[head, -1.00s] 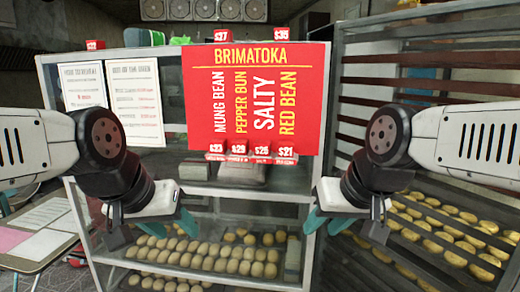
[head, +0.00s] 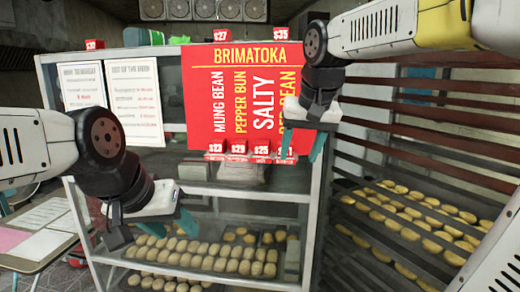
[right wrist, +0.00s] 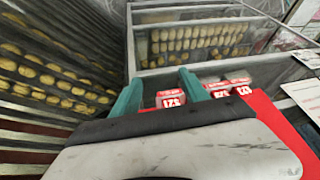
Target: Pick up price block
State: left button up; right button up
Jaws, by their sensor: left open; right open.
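Several small red-and-white price blocks stand in a row under the big red menu board (head: 232,95): the $23 block (head: 215,147), the $29 block (head: 238,149), the $26 block (head: 262,150) and the $21 block at the right end. My right gripper (head: 303,143) is open near the right end of the row and partly covers the $21 block. In the right wrist view the $21 block (right wrist: 171,98) appears between the open teal fingers (right wrist: 162,85), with no visible contact. My left gripper (head: 160,228) is open and empty before the lower case.
The glass case (head: 190,185) holds trays of buns (head: 215,255). A slatted rack with more buns (head: 420,215) stands on the right. More price blocks, $27 (head: 221,35) and $35 (head: 281,34), sit atop the board. A table (head: 40,235) is at lower left.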

jog(key=m+h, duration=0.2)
send_near(262, 142)
jog(key=shift+w+d+f+g, duration=0.1)
jog(key=shift+w+f+g, duration=0.2)
jog(key=shift+w+f, duration=0.7)
jog(key=x, duration=0.7)
jog(key=shift+f, duration=0.45)
grip_shut()
jog(key=shift+r, duration=0.15)
